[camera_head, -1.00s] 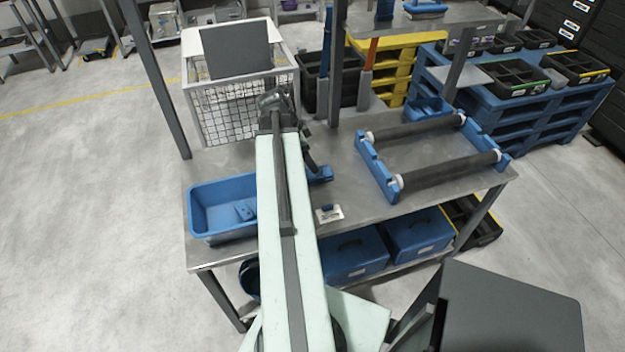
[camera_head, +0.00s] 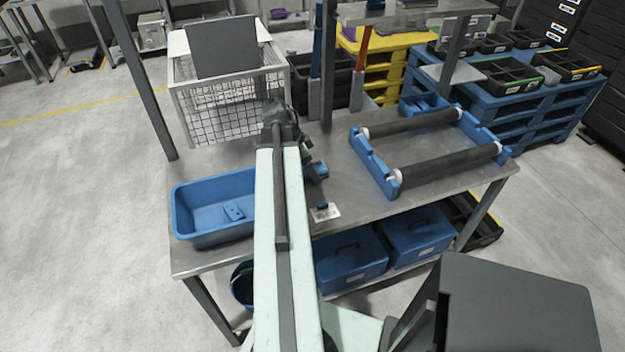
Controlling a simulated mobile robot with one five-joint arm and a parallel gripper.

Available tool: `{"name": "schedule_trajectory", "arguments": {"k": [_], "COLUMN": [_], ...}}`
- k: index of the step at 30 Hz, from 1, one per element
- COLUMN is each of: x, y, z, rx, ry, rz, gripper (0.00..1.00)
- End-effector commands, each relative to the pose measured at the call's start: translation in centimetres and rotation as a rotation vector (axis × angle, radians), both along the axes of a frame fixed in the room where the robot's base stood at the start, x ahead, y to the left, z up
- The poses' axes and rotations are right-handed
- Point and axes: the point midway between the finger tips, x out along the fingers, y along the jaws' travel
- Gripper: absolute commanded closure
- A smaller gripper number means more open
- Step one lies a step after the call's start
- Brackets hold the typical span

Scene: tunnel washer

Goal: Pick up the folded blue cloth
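A small blue piece that looks like the folded blue cloth (camera_head: 322,169) is on the metal table, just right of my arm. My gripper (camera_head: 314,174) is dark and hangs at the arm's far end, right against or just over this blue piece. It hides part of it. The fingers are too small and dark to tell whether they are open or shut, or whether they touch the cloth.
A blue bin (camera_head: 190,222) with a small blue item (camera_head: 233,212) inside stands left of my arm. A white card (camera_head: 326,215) lies near the front edge. A blue roller frame (camera_head: 393,184) fills the table's right side. A wire basket (camera_head: 225,105) stands behind.

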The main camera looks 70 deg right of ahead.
Motion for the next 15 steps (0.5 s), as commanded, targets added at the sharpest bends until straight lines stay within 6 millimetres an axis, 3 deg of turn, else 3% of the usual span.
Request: {"name": "schedule_trajectory", "arguments": {"k": [15], "x": [-0.09], "y": [-0.06], "z": [-0.30], "rx": [0.000], "ry": [0.000], "rz": [-0.001], "gripper": [0.15]}}
